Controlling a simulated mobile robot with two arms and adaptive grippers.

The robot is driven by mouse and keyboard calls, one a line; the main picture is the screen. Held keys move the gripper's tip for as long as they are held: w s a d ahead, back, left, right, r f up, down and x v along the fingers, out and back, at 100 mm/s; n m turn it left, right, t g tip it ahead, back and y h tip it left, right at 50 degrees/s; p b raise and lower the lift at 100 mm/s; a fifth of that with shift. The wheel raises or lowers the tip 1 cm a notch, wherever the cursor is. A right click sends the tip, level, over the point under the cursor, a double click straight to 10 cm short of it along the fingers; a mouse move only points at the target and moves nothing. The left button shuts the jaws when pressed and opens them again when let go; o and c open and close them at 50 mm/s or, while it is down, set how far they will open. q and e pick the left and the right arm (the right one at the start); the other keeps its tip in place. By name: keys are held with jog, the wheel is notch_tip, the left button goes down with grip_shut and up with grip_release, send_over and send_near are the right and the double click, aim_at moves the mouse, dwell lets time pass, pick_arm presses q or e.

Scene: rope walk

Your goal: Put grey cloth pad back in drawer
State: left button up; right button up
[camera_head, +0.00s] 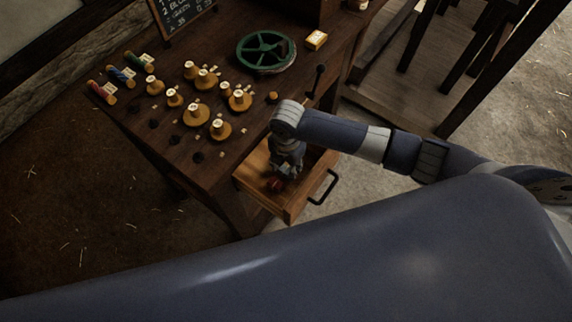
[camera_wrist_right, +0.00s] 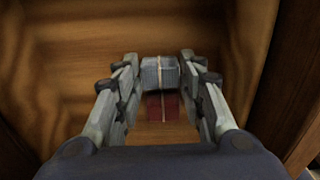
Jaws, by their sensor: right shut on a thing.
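The grey cloth pad (camera_wrist_right: 153,72), a small block with a pale band around it, is held between the fingertips of my right gripper (camera_wrist_right: 160,66) in the wrist view. In the head view my right gripper (camera_head: 287,172) points down into the open wooden drawer (camera_head: 262,198). The pad itself is not clear in the head view. The drawer's wooden inside (camera_wrist_right: 90,40) surrounds the fingers in the wrist view. I cannot tell whether the pad touches the drawer floor. My left gripper is not in view.
A red item with a pale band (camera_wrist_right: 163,108) lies in the drawer beside the pad. The drawer has a black handle (camera_head: 323,187).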

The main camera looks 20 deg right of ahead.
aim_at(287, 169)
jog(key=o, duration=1)
jog(key=shift+f, duration=0.1)
notch_tip(287, 169, up, 12)
jog(key=shift+s+r, duration=0.1)
jog(key=shift+r, duration=0.05)
dwell(0.3)
